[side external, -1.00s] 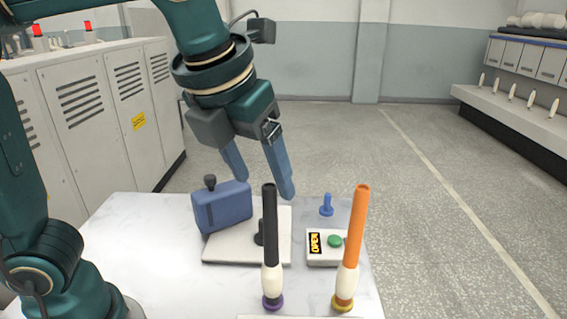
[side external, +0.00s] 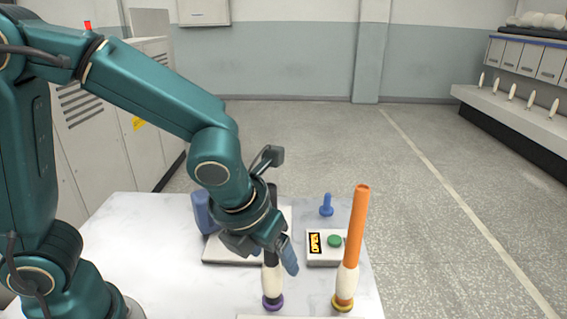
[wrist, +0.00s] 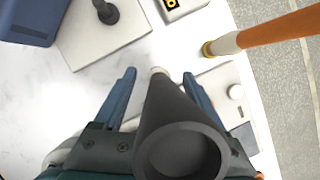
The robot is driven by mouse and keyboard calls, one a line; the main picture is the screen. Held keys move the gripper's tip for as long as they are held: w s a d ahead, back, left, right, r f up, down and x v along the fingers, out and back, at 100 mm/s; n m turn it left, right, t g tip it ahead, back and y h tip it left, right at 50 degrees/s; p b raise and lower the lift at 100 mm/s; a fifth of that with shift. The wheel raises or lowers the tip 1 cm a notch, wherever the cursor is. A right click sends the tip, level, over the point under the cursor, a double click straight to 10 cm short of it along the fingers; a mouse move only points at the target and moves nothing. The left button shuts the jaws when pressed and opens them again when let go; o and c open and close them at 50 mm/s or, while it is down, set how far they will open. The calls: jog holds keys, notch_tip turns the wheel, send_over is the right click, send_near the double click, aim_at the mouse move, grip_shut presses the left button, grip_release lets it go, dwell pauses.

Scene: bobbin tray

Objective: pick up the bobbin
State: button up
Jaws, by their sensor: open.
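A dark bobbin, a black tube over a cream section and a purple foot, stands upright near the table's front; its cream part (side external: 272,281) shows in the side view, with the tube mostly hidden by my arm. In the wrist view the black tube (wrist: 178,125) rises toward the camera between my fingers. My gripper (wrist: 160,76) is open, one blue finger on each side of this bobbin. I cannot tell whether either finger touches it. An orange bobbin (side external: 354,235) with a cream section and a yellow foot stands upright to the right, apart from my gripper.
A white box with an OPEN label and green button (side external: 326,257) and a blue peg (side external: 326,206) lie behind. A blue container (wrist: 28,18) and a pale plate with a dark knob (wrist: 107,12) are at the back left. The table's left part is clear.

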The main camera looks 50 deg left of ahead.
jog(key=shift+w+f, duration=0.1)
jog(key=shift+f, duration=0.2)
grip_shut()
jog(key=shift+r, duration=0.1)
